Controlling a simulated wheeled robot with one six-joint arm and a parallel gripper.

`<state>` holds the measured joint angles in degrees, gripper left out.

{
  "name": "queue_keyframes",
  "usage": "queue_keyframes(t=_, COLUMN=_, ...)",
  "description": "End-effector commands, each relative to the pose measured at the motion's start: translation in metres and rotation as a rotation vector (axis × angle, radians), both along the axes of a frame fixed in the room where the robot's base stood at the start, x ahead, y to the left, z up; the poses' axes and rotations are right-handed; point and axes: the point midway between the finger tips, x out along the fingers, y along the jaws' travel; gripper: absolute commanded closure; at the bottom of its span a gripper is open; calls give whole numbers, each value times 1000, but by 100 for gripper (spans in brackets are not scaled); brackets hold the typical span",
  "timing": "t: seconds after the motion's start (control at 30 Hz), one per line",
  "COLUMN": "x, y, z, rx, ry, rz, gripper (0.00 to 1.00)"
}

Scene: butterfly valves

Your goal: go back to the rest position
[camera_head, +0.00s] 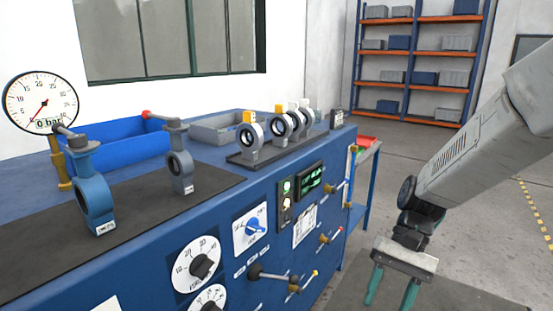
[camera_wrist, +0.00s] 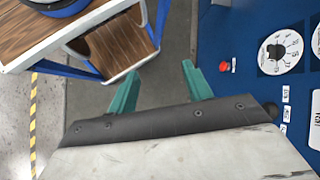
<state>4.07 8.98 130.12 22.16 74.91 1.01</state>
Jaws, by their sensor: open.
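My gripper (camera_head: 391,288) hangs from my arm at the lower right of the head view, with its green fingers pointing down. The fingers stand apart with nothing between them. In the wrist view my gripper (camera_wrist: 161,88) also shows open and empty, above bare grey floor. It is to the right of the blue bench (camera_head: 240,190) and apart from it. The blue butterfly valve (camera_head: 92,192) and the grey butterfly valve (camera_head: 180,165) stand upright on a dark mat on the bench.
A row of small valves (camera_head: 275,135) and a blue bin (camera_head: 115,140) sit on the bench. A gauge (camera_head: 41,101) reads 0 bar. Handles (camera_head: 290,277) stick out from the bench front. A wooden-topped cart (camera_wrist: 60,40) is near my gripper. Shelves (camera_head: 420,60) stand behind.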

Motion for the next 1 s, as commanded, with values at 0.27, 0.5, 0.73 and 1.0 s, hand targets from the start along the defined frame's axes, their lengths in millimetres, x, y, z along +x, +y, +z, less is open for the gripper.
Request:
queue_keyframes(t=0.27, x=-59, y=-30, z=51, rx=-171, ry=-244, rz=167, gripper=50)
queue_keyframes(t=0.5, x=-103, y=-51, z=82, rx=-303, ry=-449, rz=260, gripper=50)
queue_keyframes(t=0.73, x=-131, y=-55, z=105, rx=-363, ry=-615, rz=279, gripper=50)
queue_keyframes(t=1.0, x=-137, y=-53, z=120, rx=-372, ry=-693, rz=273, gripper=50)
